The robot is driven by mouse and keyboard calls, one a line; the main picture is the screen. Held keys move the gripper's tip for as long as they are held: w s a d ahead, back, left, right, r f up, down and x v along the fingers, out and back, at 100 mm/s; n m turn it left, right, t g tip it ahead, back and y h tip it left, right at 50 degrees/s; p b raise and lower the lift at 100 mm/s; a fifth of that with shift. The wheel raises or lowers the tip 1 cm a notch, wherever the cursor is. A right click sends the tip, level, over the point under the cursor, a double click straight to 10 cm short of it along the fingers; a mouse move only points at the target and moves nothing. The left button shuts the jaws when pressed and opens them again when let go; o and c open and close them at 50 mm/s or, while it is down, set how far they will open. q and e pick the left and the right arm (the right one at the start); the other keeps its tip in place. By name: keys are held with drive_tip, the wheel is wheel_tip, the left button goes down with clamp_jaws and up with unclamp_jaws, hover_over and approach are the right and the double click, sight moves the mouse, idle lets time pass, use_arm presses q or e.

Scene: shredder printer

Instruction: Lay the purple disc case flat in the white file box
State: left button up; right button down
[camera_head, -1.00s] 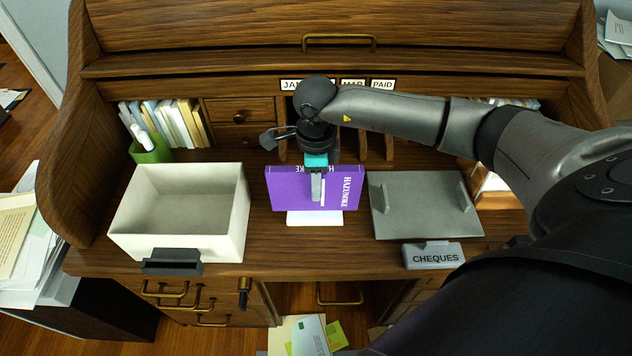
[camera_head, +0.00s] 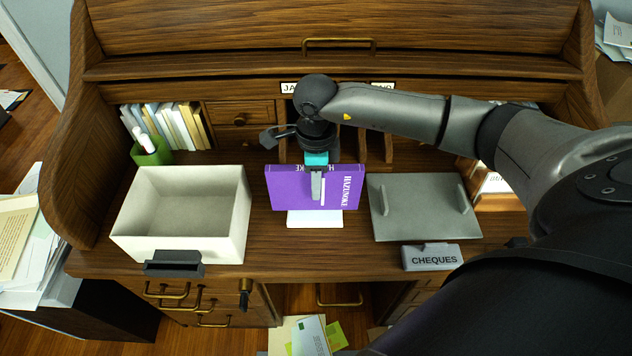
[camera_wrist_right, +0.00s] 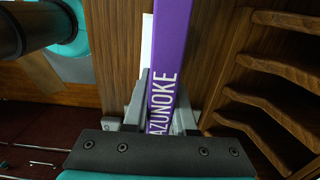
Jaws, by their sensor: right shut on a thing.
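The purple disc case (camera_head: 285,188) stands upright at the middle of the desk, its lettered faces showing. My right gripper (camera_head: 316,190) reaches down from above and is shut on its upper edge. In the right wrist view the case (camera_wrist_right: 170,50) runs between the two fingers (camera_wrist_right: 160,105) of that gripper. The white file box (camera_head: 180,247) is open and empty, to the left of the case, with a dark label holder on its front. My left gripper does not show.
A white block or stand (camera_head: 315,218) is below the case. A grey tray (camera_head: 425,205) with handles and a grey CHEQUES holder (camera_head: 432,257) are to the right. A green pen cup (camera_head: 152,153) stands behind the box. Wooden pigeonholes (camera_wrist_right: 275,95) are at the back.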

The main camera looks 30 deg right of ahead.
drive_tip(key=shift+r, duration=0.5)
drive_tip(key=shift+r+p, duration=0.1)
drive_tip(key=shift+p, duration=0.25)
wheel_tip(320, 180, up, 10)
drive_tip(key=p, duration=0.7)
drive_tip(key=shift+a, duration=0.1)
